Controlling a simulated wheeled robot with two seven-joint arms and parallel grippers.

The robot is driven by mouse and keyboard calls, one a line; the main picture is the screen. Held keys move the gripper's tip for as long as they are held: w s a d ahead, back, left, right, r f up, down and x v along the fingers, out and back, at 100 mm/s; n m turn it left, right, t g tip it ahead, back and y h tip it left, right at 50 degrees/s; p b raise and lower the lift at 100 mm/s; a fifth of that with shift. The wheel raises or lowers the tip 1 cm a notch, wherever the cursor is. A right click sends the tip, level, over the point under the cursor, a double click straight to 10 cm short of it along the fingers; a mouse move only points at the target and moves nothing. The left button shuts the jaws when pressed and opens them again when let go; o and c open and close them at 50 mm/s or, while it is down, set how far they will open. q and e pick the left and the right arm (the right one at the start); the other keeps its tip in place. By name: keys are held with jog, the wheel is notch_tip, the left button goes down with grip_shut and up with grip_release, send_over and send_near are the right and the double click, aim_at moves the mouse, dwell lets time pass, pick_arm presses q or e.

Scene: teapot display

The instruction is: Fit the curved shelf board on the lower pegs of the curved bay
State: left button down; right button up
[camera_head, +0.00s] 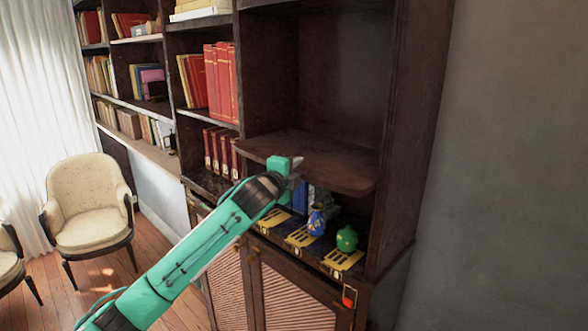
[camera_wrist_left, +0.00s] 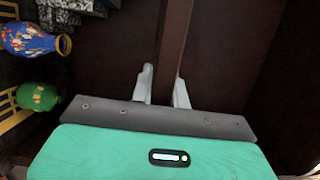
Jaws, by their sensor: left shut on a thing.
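The curved shelf board (camera_head: 325,158) is dark brown with a rounded front edge. It lies roughly level inside the curved bay (camera_head: 310,80), above the bay's bottom surface. My left gripper (camera_head: 292,167) is shut on the board's front edge. In the left wrist view the board (camera_wrist_left: 173,45) shows as a narrow brown strip between the two pale fingers of my left gripper (camera_wrist_left: 165,88). The lower pegs are hidden, so I cannot tell whether the board rests on them. My right gripper is not in view.
A blue patterned vase (camera_head: 316,221) and a green pot (camera_head: 347,239) stand below the board. Red books (camera_head: 222,82) fill shelves to the left. Cabinet doors (camera_head: 290,298) are below, a grey wall (camera_head: 500,150) at right, and a cream chair (camera_head: 88,200) at left.

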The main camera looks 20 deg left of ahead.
aim_at(308, 160)
pick_arm(q)
jog(key=shift+w+d+r, duration=0.1)
jog(key=shift+w+d, duration=0.2)
jog(key=shift+w, duration=0.45)
jog(key=shift+w+d+r, duration=0.1)
jog(key=shift+w+d, duration=0.2)
jog(key=shift+w, duration=0.4)
jog(key=shift+w+d, duration=0.3)
jog(key=shift+w, duration=0.45)
jog(key=c, duration=1.3)
grip_release()
jog(key=shift+s, duration=0.15)
jog(key=shift+f, duration=0.25)
jog(key=shift+s+f, duration=0.1)
jog(key=shift+s, duration=0.15)
jog(key=s+b, duration=0.2)
jog(key=s, duration=0.2)
jog(key=s+a+b, duration=0.1)
jog(key=s+b, duration=0.1)
jog(key=s, duration=0.2)
jog(key=s+b, duration=0.2)
jog(key=s, duration=0.3)
jog(key=shift+s+a+r+b, duration=0.1)
jog(key=shift+a+r+b, duration=0.2)
jog(key=shift+b, duration=0.1)
